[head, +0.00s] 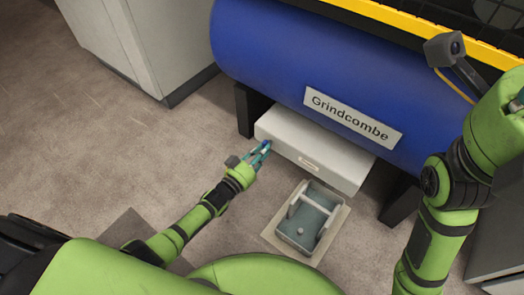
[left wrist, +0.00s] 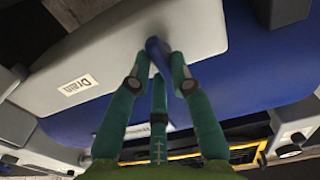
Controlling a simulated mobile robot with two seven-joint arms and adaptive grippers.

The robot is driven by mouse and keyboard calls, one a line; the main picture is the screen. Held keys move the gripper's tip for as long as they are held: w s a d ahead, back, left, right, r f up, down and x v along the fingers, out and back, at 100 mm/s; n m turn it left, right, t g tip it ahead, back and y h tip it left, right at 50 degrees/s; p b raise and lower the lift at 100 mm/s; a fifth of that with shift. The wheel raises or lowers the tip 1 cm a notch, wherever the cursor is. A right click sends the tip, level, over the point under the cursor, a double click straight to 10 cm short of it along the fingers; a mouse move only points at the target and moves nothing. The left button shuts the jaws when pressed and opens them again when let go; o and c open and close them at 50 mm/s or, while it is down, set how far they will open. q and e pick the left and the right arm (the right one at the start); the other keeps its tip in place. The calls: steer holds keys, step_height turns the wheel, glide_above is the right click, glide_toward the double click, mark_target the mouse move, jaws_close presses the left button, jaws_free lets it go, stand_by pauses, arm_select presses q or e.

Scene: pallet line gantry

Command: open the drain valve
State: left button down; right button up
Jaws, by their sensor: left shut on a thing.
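The drain valve's blue lever (left wrist: 157,52) sticks out from a pale grey box (left wrist: 110,50) in the left wrist view. My left gripper (head: 262,152) is at the left end of this box's front in the head view, with its green fingers closed around the lever. The fingers hide part of the lever, and only a small bit of blue shows in the head view. A label reading "Drain" (left wrist: 78,86) is on the box beside the lever. My right gripper is out of view; only its arm shows at the right.
A large blue tank (head: 285,65) labelled "Grindcombe" (head: 352,118) rests on dark supports above the box. A grey foot pedal (head: 306,216) on a plate lies on the floor in front. A grey cabinet (head: 135,40) stands at the back left. The floor at left is clear.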

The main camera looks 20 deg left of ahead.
arm_select(q)
steer(key=shift+m, duration=0.4)
steer(key=c, duration=1.1)
jaws_free()
steer(key=shift+r, duration=0.15)
steer(key=shift+r, duration=4.85)
